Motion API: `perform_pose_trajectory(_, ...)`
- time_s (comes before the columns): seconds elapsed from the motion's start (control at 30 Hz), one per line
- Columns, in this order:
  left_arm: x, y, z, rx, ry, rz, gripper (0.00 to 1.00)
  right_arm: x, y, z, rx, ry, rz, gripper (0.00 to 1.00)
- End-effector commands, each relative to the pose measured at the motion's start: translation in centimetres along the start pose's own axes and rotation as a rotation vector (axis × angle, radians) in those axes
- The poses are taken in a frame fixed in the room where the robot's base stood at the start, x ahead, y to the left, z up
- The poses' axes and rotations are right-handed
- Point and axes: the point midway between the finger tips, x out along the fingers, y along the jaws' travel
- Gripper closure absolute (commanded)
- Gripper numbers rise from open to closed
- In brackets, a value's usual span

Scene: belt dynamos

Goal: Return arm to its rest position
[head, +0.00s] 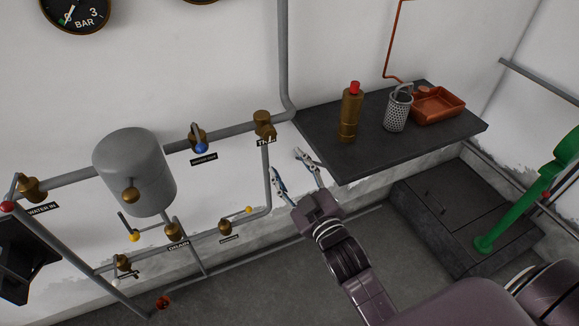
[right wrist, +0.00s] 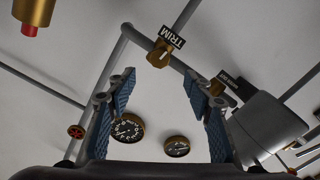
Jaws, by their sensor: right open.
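My right gripper (head: 291,172) is open and empty, with its two fingers spread, in front of the wall just left of the dark shelf (head: 350,157). In the right wrist view its blue-lined fingers (right wrist: 161,115) stand apart with nothing between them. My right arm reaches in from the lower right. A brass fitting (head: 264,124) labelled TRIM is on the pipe above the gripper; it also shows beyond the fingers in the right wrist view (right wrist: 160,54). The gripper appears apart from it. My left gripper is not in view.
The shelf holds a brass bottle with a red cap (head: 350,113), a perforated metal cup (head: 397,110) and an orange tray (head: 462,104). A grey tank (head: 135,165), pipes and several valves line the wall at left. A green pipe (head: 520,205) stands at right.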

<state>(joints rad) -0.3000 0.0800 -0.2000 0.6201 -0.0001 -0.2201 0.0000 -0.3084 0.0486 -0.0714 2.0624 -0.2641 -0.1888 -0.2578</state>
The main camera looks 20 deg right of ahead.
Motion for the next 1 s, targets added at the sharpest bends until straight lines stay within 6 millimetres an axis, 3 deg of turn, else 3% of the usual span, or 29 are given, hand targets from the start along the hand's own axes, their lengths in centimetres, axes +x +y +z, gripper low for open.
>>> perform_pose_trajectory(0.33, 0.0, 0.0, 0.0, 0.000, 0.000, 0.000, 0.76, 0.0, -0.1, 0.1, 0.001, -0.002, -0.002, 0.53)
perform_pose_trajectory(0.47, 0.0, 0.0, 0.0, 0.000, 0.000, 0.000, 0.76, 0.1, -1.7, 2.4, 0.014, -0.043, -0.031, 0.53)
perform_pose_trajectory(0.57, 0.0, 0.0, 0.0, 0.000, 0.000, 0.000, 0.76, -0.1, -4.8, 6.8, 0.041, -0.123, -0.086, 0.53)
perform_pose_trajectory(0.77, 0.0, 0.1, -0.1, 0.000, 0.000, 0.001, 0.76, -3.3, -13.1, 19.1, 0.117, -0.357, -0.225, 0.53)
perform_pose_trajectory(0.87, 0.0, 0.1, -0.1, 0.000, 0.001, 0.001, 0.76, -6.5, -16.9, 24.9, 0.153, -0.482, -0.288, 0.53)
perform_pose_trajectory(1.0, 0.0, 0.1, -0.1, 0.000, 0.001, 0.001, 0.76, -12.4, -21.6, 32.6, 0.198, -0.662, -0.364, 0.53)
